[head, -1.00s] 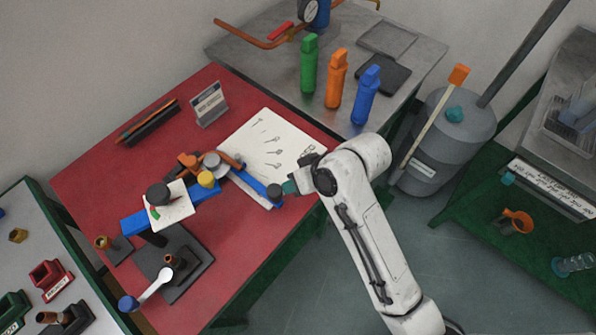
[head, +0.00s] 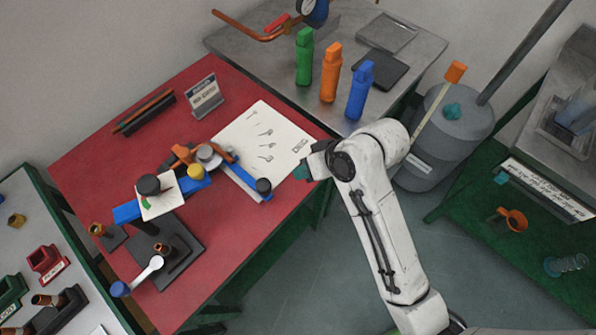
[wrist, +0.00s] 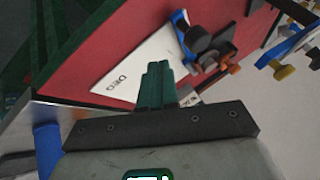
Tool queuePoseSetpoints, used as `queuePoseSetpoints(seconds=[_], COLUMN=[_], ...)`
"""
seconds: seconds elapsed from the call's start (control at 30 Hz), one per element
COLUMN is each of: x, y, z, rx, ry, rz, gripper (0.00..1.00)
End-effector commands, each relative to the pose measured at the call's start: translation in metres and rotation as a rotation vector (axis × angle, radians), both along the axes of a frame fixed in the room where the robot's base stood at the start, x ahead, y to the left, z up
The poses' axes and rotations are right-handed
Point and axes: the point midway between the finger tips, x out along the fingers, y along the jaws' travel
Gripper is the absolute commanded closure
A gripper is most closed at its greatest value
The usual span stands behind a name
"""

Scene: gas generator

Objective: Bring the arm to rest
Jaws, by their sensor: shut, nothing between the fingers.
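My white arm reaches up from the lower right in the head view. My gripper (head: 301,173) has teal fingers and is at the right edge of the red table (head: 95,160), beside the white sheet (head: 262,125) with printed shapes. In the wrist view, the teal fingers of my gripper (wrist: 157,85) are together and empty, with the white sheet (wrist: 120,76) behind them. The blue and orange device (head: 240,175) lies on the table to the left of my gripper, apart from it.
Green, orange and blue bottles (head: 358,92) stand on the grey table behind. A grey drum (head: 450,135) stands right of my arm. A black base (head: 165,250) with a copper fitting is at the table's front. Floor is open between the red table and my arm.

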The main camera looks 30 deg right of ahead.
Motion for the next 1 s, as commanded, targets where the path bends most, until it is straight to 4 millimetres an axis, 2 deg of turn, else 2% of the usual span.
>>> queuePoseSetpoints(seconds=[0.1, 0.3, 0.67, 0.77, 0.83, 1.0], x=[-0.009, -0.023, -0.029, -0.037, -0.053, -0.119], y=[-0.01, -0.022, -0.027, -0.028, -0.031, -0.054], z=[0.019, 0.043, 0.053, 0.044, 0.026, -0.027], rx=[-0.001, 0.0, -0.001, -0.015, -0.051, -0.216], ry=[-0.003, -0.002, 0.0, 0.022, 0.067, 0.225], rz=[-0.005, -0.002, -0.003, -0.007, -0.017, -0.04], gripper=[1.0, 1.0, 1.0, 1.0, 1.0, 1.0])
